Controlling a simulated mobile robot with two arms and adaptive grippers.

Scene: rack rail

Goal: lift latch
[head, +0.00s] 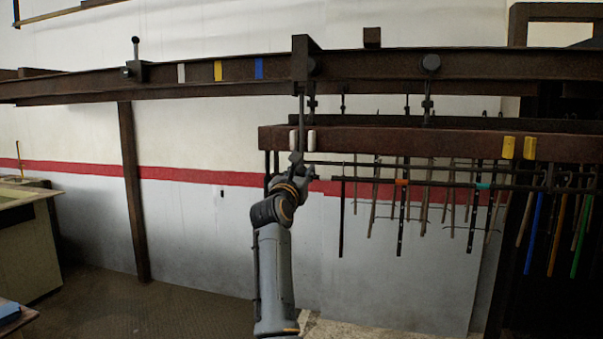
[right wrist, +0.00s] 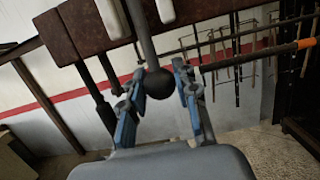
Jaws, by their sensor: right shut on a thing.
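The latch is a thin grey rod (head: 301,110) hanging from a dark block (head: 301,58) on the rusty overhead rail (head: 200,80). In the right wrist view the rod (right wrist: 142,35) ends in a black ball knob (right wrist: 158,84). My right gripper (head: 299,162) reaches up from below to the rod's lower end. In the right wrist view the blue-grey fingers of this gripper (right wrist: 158,90) stand on either side of the knob, shut on it. The knob is hidden by the gripper in the head view. My left gripper is not in view.
A brown rack beam (head: 420,141) hangs below the rail, with white pads (head: 311,140) beside the rod and yellow pads (head: 530,148) at right. Dark bars with several hanging rods (head: 398,215) are right of my gripper. A lever (head: 136,50) stands on the rail at left.

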